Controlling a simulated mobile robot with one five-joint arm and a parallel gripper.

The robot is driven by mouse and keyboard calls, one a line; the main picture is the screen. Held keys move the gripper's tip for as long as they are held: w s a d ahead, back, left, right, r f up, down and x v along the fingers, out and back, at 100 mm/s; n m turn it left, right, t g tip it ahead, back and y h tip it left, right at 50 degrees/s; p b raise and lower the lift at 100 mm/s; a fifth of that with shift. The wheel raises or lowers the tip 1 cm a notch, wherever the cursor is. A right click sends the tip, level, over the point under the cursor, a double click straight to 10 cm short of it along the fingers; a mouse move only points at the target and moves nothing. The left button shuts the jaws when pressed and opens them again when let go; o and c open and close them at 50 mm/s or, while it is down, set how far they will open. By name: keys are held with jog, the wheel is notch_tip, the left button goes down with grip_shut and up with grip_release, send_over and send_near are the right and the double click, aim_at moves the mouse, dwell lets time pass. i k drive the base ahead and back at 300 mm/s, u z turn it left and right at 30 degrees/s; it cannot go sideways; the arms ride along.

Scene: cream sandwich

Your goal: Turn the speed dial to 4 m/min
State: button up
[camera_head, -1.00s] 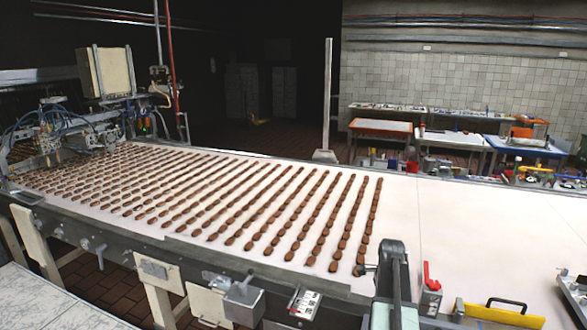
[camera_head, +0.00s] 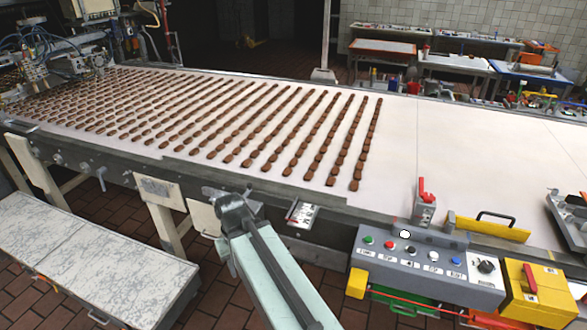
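A grey control panel (camera_head: 425,275) stands at the conveyor's near edge, right of centre. A black rotary dial (camera_head: 486,266) with a pale scale around it sits at the panel's right end. Its numbers and pointer are too small to read. A row of green, red, black, white and blue buttons (camera_head: 456,261) lies to its left. My arm rises from the bottom, left of the panel, well apart from the dial. I cannot make out any gripper fingers.
The conveyor (camera_head: 465,175) carries rows of brown cookies on its left. A red-handled fixture (camera_head: 426,205) and a yellow bar (camera_head: 490,228) stand behind the panel. A yellow box (camera_head: 540,292) with a red handle adjoins the dial's right side. A pale bench (camera_head: 90,250) stands front left.

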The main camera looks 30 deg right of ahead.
aim_at(486, 267)
jog(key=z, duration=0.05)
jog(key=k, duration=0.5)
jog(key=z, duration=1.6)
jog(key=i, duration=0.4)
